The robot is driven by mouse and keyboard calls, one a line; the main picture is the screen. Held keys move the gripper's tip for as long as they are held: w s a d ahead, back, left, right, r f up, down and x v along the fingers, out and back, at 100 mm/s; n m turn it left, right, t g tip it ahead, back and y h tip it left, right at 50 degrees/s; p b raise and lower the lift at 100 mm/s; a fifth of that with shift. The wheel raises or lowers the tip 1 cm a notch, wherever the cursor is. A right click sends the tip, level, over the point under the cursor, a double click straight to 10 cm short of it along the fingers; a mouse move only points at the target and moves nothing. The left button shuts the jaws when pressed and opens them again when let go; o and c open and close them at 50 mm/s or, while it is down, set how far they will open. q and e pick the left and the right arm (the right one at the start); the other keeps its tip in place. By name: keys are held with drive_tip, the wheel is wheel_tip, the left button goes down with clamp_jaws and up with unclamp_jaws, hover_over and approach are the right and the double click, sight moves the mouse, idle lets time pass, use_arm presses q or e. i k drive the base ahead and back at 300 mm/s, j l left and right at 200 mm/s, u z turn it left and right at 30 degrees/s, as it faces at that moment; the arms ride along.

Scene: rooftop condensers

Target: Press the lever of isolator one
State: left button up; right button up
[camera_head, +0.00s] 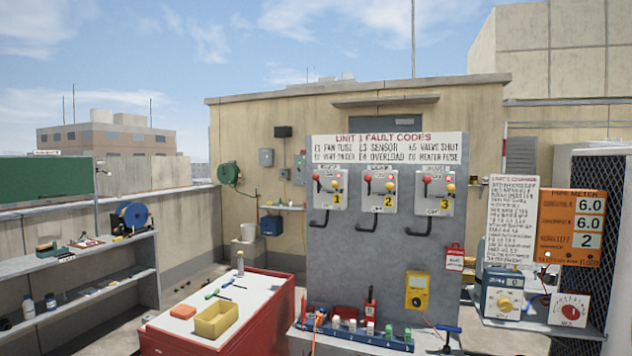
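Neither of my grippers is in view.
A red cabinet (250,318) with a yellow bin (216,320) on its white top stands left of the panel. A grey shelf unit (140,270) is at far left. A yellow meter (417,290) and an orange board (571,227) are at right.

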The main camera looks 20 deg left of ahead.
sight(315, 176)
drive_tip(key=i+l, duration=0.1)
drive_tip(key=i, duration=0.5)
drive_tip(key=i+u, duration=0.1)
drive_tip(key=i, duration=0.55)
drive_tip(key=i+l, duration=0.2)
drive_tip(key=i, duration=0.4)
